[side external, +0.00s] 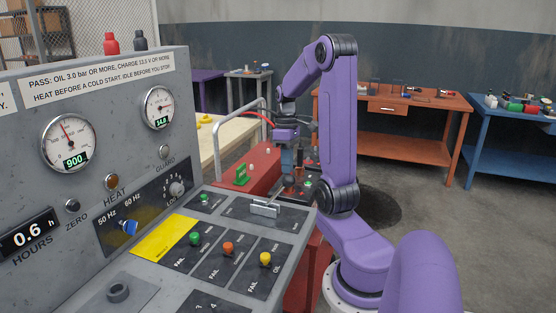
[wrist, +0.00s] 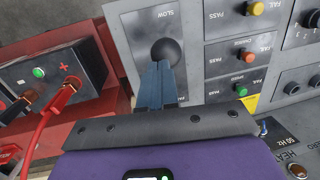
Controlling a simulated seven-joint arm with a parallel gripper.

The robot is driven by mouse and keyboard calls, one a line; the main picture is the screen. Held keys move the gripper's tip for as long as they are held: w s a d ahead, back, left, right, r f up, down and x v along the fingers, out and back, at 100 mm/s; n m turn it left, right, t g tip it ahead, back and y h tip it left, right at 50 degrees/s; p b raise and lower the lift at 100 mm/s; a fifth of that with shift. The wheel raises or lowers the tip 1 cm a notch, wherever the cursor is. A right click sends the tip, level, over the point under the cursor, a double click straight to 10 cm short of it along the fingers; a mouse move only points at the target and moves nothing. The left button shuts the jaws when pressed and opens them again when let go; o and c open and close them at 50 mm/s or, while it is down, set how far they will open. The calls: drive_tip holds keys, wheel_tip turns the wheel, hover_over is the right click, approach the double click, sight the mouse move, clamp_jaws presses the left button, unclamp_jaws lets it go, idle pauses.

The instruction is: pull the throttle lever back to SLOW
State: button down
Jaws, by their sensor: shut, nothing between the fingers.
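The throttle lever's round black knob (wrist: 168,46) shows in the wrist view on a dark plate, below the SLOW label (wrist: 166,14). The plate's opposite end is largely covered by my gripper. My gripper (wrist: 160,64) is shut and empty, its blue-grey fingers together. The fingertips overlap the lower edge of the knob, on the side away from SLOW; I cannot tell whether they touch it. In the side view my gripper (side external: 288,168) points down beyond the console's far edge or over it. The knob cannot be made out there.
Green (side external: 195,238), orange (side external: 228,247) and yellow (side external: 265,258) knobs stand on the console near the throttle plate. A silver block (side external: 265,208) sits on the console. A battery box (wrist: 55,68) with a red clamp (wrist: 66,92) lies left in the wrist view.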

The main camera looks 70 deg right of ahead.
drive_tip(key=w+d+r, duration=0.2)
drive_tip(key=d+r, duration=0.1)
drive_tip(key=r, duration=0.9)
drive_tip(key=w+a+f+n+h, duration=0.1)
drive_tip(key=w+a+f+n, duration=0.15)
drive_tip(key=a, duration=0.95)
drive_tip(key=w+a+f+n+h, duration=0.15)
drive_tip(key=a+f+n, duration=0.25)
drive_tip(key=a, duration=0.7)
drive_tip(key=s+a+f+n, duration=0.3)
drive_tip(key=s+a, duration=0.3)
drive_tip(key=s, duration=0.2)
drive_tip(key=s+a+f+n+t+y, duration=0.1)
drive_tip(key=s+a+f+n, duration=0.2)
drive_tip(key=s+a, duration=0.4)
drive_tip(key=shift+s+f, duration=0.4)
drive_tip(key=shift+s, duration=0.15)
